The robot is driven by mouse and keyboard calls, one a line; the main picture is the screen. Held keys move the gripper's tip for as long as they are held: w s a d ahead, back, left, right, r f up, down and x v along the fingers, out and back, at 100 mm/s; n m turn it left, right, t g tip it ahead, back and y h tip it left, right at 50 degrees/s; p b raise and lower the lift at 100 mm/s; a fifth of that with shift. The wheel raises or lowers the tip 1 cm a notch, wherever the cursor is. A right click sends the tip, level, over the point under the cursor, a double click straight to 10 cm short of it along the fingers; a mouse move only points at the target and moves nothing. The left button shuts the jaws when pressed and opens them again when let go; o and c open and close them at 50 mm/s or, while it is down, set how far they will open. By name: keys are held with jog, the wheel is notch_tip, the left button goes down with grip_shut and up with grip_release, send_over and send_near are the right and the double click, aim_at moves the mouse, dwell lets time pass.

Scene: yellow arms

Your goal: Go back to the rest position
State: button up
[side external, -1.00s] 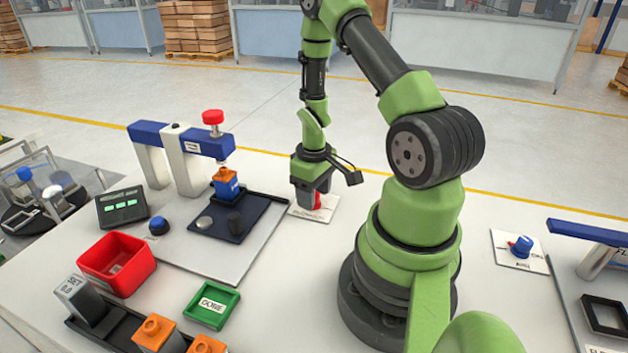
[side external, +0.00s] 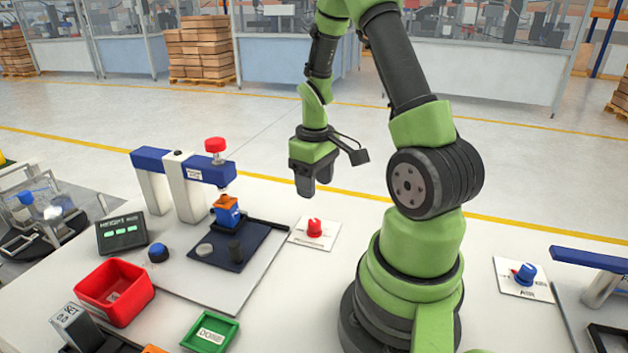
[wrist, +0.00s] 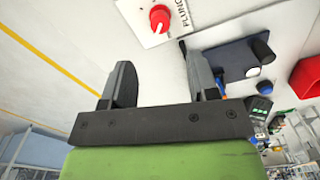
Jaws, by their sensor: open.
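My gripper (side external: 305,190) is in the air above the far edge of the white table, apart from everything. In the wrist view my gripper (wrist: 162,88) shows two dark fingers spread with nothing between them. Below it, a red knob (side external: 314,228) stands on a white labelled plate (side external: 325,240). The red knob also shows near the top of the wrist view (wrist: 159,18), beyond the fingers. No part of the knob is hidden by my gripper in the side view.
A blue and white press frame (side external: 180,168) with a red top stands left, over an orange and blue block (side external: 226,211) on a dark plate (side external: 235,258). A red bin (side external: 115,292) and green tray (side external: 210,332) lie nearer. A blue knob (side external: 525,273) stands right.

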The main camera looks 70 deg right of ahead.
jog(key=w+a+r+t, duration=0.25)
jog(key=a+r, duration=0.25)
jog(key=r, duration=0.3)
jog(key=s+a+r+t+y, duration=0.1)
jog(key=s+a+r+t, duration=0.1)
jog(key=a+r, duration=0.4)
jog(key=s+a+r+m+t+y, duration=0.1)
jog(key=s+a+r+t, duration=0.1)
jog(key=s+a+r, duration=0.3)
jog(key=a+r, duration=0.1)
jog(key=a, duration=0.3)
jog(key=shift+s+a+t, duration=0.15)
jog(key=shift+s+t, duration=0.15)
jog(key=shift+t, duration=0.05)
